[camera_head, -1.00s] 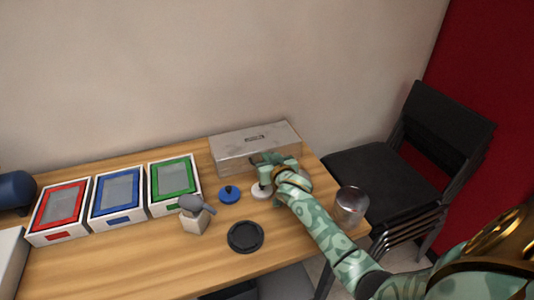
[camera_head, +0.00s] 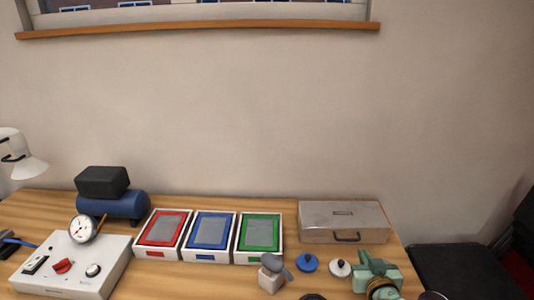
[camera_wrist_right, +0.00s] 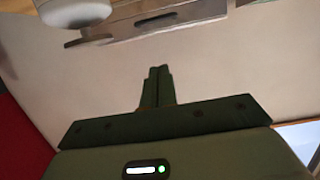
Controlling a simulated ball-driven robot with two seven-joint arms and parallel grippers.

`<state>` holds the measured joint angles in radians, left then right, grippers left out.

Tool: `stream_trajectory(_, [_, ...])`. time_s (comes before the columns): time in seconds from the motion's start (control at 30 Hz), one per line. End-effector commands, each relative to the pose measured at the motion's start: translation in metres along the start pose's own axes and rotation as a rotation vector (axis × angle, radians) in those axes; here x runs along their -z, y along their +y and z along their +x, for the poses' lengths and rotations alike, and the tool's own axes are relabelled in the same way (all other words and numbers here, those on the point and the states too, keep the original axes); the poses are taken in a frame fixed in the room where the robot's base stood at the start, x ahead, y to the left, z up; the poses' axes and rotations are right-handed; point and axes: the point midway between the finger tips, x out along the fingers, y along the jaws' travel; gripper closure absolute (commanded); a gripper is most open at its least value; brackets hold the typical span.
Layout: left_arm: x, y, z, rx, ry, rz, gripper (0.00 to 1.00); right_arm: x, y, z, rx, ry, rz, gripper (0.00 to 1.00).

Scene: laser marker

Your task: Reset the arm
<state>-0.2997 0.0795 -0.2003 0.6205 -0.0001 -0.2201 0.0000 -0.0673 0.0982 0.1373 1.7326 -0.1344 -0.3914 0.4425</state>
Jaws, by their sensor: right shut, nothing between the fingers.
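My right gripper (camera_head: 364,259) is at the lower right of the head view, above the right end of the wooden table. The right wrist view shows its two dark fingers (camera_wrist_right: 158,74) together, with nothing between them. A white knobbed disc (camera_head: 340,268) is just left of the gripper in the head view. A pale rounded thing (camera_wrist_right: 76,10), probably this disc, is at the top left of the wrist view, apart from the fingers. My left gripper is in neither view.
A metal box (camera_head: 320,226) stands behind my right gripper. A blue knobbed disc (camera_head: 308,263), a grey-topped block (camera_head: 269,282) and red, blue and green framed trays (camera_head: 186,254) are further left. A white control box (camera_head: 100,270) is at far left. A black chair (camera_head: 465,270) is at right.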

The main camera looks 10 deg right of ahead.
Motion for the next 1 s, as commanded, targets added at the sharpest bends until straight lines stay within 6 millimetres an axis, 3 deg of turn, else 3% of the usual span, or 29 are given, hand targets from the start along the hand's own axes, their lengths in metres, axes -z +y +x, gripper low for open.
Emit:
stream_trajectory(0.17, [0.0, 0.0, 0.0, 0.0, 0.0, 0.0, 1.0, -0.022, -0.009, -0.04, -0.006, -0.145, -0.204, 1.0])
stream_trajectory(0.4, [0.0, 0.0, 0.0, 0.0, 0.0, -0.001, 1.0, -0.049, -0.015, -0.127, 0.016, -0.41, -0.582, 1.0])
stream_trajectory(0.77, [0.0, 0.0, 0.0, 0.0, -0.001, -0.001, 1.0, -0.053, -0.005, -0.235, 0.095, -0.688, -0.971, 1.0])
stream_trajectory(1.0, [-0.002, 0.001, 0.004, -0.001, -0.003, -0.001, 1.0, -0.126, -0.02, -0.216, 0.181, -0.751, -0.947, 1.0])
